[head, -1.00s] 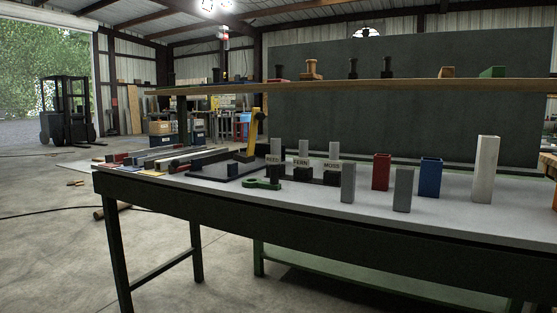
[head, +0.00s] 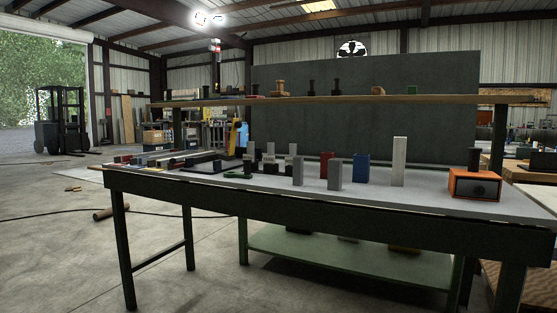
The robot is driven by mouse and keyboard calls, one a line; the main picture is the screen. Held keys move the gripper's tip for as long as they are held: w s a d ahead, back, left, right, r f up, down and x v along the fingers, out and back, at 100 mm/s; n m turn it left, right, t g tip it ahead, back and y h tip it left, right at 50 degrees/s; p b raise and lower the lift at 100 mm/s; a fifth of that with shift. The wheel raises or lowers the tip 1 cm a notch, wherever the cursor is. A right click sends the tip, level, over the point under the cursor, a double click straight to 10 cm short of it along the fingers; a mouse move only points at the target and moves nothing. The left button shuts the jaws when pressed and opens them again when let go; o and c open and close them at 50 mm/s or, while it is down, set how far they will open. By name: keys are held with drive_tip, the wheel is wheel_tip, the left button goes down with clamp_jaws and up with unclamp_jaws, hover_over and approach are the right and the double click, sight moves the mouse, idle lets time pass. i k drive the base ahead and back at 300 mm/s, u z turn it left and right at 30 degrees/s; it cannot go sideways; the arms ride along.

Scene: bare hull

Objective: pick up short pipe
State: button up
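No thing in view is clearly the short pipe. A short brown cylinder (head: 110,212) lies on the concrete floor left of the workbench, beside a dark cable. Several long bars or pipes (head: 172,160) lie at the left end of the workbench top (head: 365,194); they are too small to tell apart. Upright rectangular blocks stand along the bench: grey (head: 298,171), another grey (head: 334,174), red (head: 326,158), blue (head: 361,168) and a tall pale one (head: 399,161). My gripper is not in view.
An orange box (head: 474,184) with a dark front sits at the bench's right end. A shelf (head: 330,99) with small items runs above the bench. A green lower shelf (head: 350,262) is underneath. A forklift (head: 62,120) stands far left. Open floor lies left of the bench.

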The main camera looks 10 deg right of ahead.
sight(249, 145)
drive_tip(key=u, duration=0.8)
drive_tip(key=i, duration=0.7)
drive_tip(key=u, duration=1.05)
drive_tip(key=i, duration=1)
drive_tip(key=z, duration=0.55)
drive_tip(key=i, duration=0.9)
drive_tip(key=z, duration=0.95)
